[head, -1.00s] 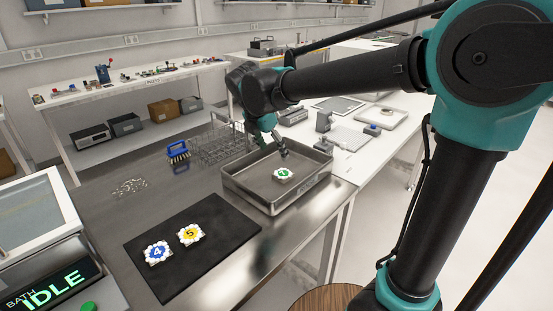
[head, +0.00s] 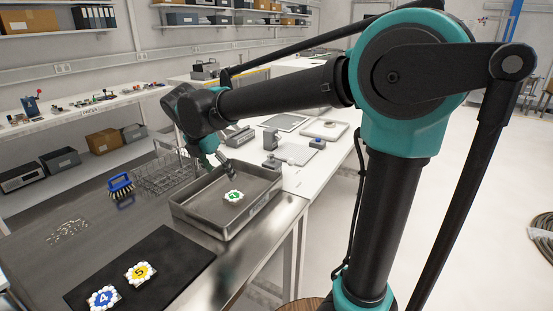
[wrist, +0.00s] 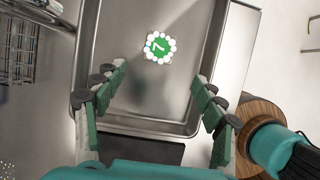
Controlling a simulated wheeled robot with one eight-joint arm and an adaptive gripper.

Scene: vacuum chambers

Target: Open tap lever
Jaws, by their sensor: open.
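I cannot make out a tap lever in either view. My gripper (head: 229,171) is above the metal tray (head: 196,221), with its fingers pointing down. In the wrist view its two fingers (wrist: 158,92) are spread wide apart with nothing between them. A white, scalloped piece with a green centre marked 7 (head: 234,196) lies in the tray. In the wrist view this piece (wrist: 160,46) is beyond the fingertips, apart from them.
A dark mat (head: 187,262) holds a blue 4 piece (head: 104,298) and a yellow 5 piece (head: 141,272). A wire rack (head: 163,176) and a blue brush (head: 121,185) stand left of the tray. Open floor (head: 495,200) lies to the right.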

